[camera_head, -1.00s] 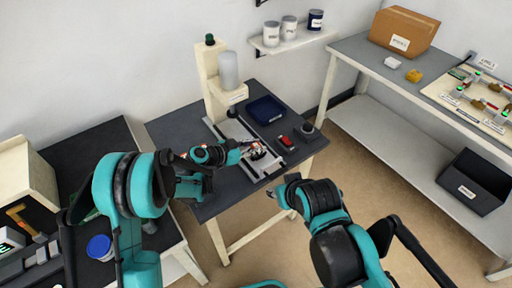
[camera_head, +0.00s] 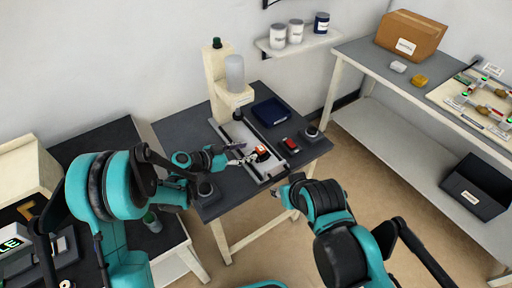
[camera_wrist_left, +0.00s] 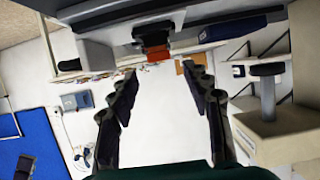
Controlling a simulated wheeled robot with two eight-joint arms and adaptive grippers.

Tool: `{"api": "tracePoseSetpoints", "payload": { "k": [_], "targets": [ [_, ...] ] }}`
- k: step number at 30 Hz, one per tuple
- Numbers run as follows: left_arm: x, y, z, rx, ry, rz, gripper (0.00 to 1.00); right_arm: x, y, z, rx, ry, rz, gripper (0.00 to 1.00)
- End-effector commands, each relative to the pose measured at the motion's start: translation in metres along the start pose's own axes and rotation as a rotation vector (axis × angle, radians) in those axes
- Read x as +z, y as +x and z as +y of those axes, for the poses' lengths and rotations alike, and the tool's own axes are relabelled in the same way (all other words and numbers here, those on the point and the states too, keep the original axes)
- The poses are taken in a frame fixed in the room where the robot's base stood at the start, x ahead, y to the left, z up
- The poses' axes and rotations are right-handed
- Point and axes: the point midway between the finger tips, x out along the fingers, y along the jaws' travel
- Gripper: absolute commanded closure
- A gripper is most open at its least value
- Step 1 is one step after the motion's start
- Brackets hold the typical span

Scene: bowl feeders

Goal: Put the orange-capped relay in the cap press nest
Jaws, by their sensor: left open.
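The orange-capped relay (camera_head: 262,152), dark-bodied with an orange-red top, sits on the pale base plate of the cap press (camera_head: 222,85), where the nest is. The nest's edges are too small to make out. The relay also shows in the left wrist view (camera_wrist_left: 157,53), upside down and just beyond my fingertips. My left gripper (camera_head: 243,159) is beside the relay on its left; in the left wrist view its fingers (camera_wrist_left: 158,72) are apart with nothing between them. My right gripper (camera_head: 279,191) is off the table's front edge, its fingers too small to read.
A dark blue tray (camera_head: 270,111) stands behind the base plate. A red-and-black item (camera_head: 291,144) and a dark round knob (camera_head: 312,132) are to its right. A shelf table (camera_head: 360,72) with a cardboard box (camera_head: 409,35) stands at right.

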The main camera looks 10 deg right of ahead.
Motion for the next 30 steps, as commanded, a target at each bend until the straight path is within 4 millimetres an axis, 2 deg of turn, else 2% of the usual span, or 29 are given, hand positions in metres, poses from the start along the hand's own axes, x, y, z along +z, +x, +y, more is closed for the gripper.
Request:
{"api": "tracePoseSetpoints", "payload": {
  "k": [1, 6, 16, 20, 23, 30],
  "targets": [
    [-0.002, -0.012, -0.001, -0.002, -0.002, 0.0, 0.51, -0.003, -0.004, 0.0, 0.0, 0.0, 0.0, 0.6],
    [-0.001, -0.036, 0.0, -0.001, -0.001, 0.0, 0.51, -0.005, -0.007, 0.0, 0.0, 0.0, 0.0, 0.6],
    [0.0, -0.046, 0.0, -0.001, -0.004, -0.005, 0.51, -0.006, -0.008, 0.0, 0.0, 0.0, 0.0, 0.6],
    [-0.008, -0.061, 0.001, -0.03, -0.055, -0.055, 0.51, -0.006, -0.008, 0.0, 0.0, 0.0, 0.0, 0.6],
    [-0.017, -0.087, 0.005, -0.083, -0.141, -0.138, 0.51, -0.006, -0.008, 0.0, 0.0, 0.0, 0.0, 0.6],
    [-0.024, -0.178, 0.032, -0.311, -0.39, -0.348, 0.51, -0.006, -0.008, 0.0, 0.0, 0.0, 0.0, 0.6]
  ]
}}
